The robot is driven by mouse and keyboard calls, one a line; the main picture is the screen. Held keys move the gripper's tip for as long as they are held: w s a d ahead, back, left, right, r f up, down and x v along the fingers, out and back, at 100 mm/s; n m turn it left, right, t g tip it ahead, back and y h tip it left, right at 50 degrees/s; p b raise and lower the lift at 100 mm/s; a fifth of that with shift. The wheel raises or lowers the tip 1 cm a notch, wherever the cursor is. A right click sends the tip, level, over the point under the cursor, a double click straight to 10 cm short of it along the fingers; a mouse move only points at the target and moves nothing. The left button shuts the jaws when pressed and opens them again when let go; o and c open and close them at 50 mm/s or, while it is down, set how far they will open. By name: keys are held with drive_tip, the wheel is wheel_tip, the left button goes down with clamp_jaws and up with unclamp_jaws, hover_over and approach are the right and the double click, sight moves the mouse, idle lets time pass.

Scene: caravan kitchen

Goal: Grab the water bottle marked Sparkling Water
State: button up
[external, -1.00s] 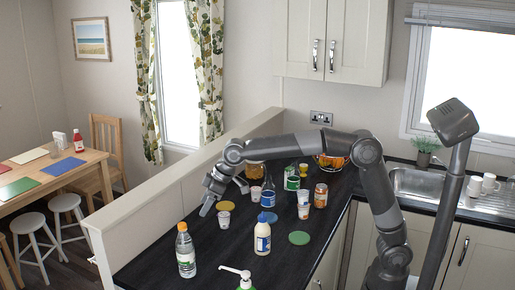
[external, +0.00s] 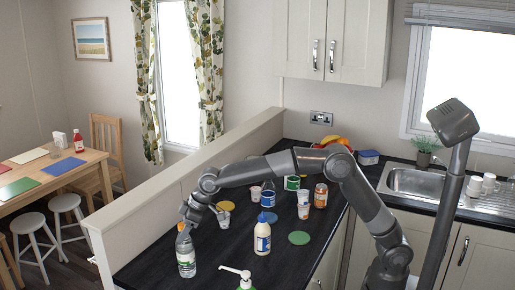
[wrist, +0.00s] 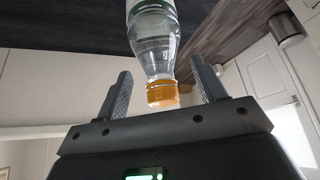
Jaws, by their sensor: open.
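A clear water bottle with an orange cap and a green-and-white label (external: 186,252) stands upright at the near left end of the dark counter. Its label text is too small to read. My gripper (external: 190,216) is at the top of this bottle, coming from behind and above. In the wrist view the bottle's orange cap (wrist: 162,94) lies between the two fingers of my gripper (wrist: 160,92). The fingers are apart, with a gap on each side of the cap.
A cream bottle with a blue cap (external: 262,236) stands right of the water bottle. A white pump dispenser (external: 236,272) is at the near edge. Cups, jars and coasters stand farther back on the counter (external: 215,262). A low partition (external: 170,190) runs along its left side.

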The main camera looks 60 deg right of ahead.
drive_tip(key=shift+x, duration=1.25)
drive_tip(key=shift+c, duration=0.3)
drive_tip(key=shift+s, duration=0.1)
clamp_jaws()
